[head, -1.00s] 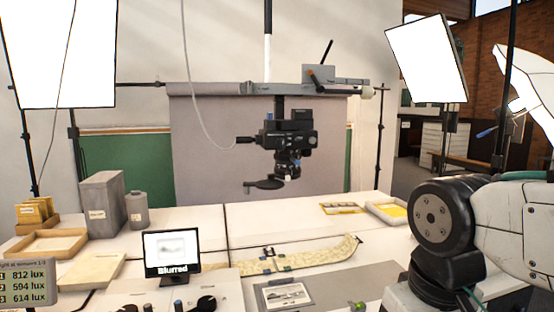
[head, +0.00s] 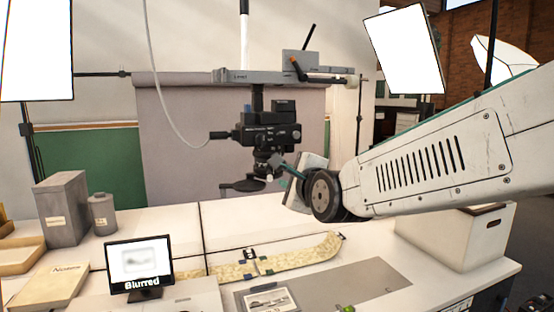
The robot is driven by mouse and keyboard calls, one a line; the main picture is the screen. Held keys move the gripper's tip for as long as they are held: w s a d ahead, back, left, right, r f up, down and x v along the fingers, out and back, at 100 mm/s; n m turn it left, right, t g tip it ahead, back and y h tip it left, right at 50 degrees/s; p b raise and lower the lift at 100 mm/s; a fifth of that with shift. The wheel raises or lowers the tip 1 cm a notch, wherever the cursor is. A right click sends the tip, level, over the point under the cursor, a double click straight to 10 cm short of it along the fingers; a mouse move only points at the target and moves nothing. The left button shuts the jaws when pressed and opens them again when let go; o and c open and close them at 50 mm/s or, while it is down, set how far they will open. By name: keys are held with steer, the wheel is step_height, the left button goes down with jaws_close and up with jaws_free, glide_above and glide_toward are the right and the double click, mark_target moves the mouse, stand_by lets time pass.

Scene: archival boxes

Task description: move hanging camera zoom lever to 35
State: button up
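The black hanging camera (head: 268,133) points down from a grey horizontal bar over the table. Its lens (head: 264,158) is below the body, with a dark flat arm (head: 243,186) under it. The zoom lever and its scale are too small to make out. My arm reaches in from the right. My gripper (head: 281,164) is at the right side of the lens, its tip very close to it; I cannot tell whether it touches. The fingers are small and partly hidden by my wrist, so their opening is unclear.
A monitor (head: 139,265) on the table reads "Blurred". A patterned curved strip (head: 290,262) lies on the table, with a framed photo (head: 268,301) in front. A white box (head: 455,236) stands at right. Grey containers (head: 63,209) stand at left. Bright light panels (head: 405,50) flank the camera.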

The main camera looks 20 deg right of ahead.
steer(key=w+m, duration=0.1)
steer(key=w, duration=0.2)
steer(key=w+r+m+t, duration=0.1)
steer(key=w, duration=0.2)
steer(key=w+r, duration=0.1)
steer(key=w, duration=0.2)
steer(key=shift+d+m+t+h, duration=0.1)
steer(key=shift+m+t+h, duration=0.2)
steer(key=shift+m, duration=0.1)
steer(key=shift+r, duration=0.1)
jaws_close()
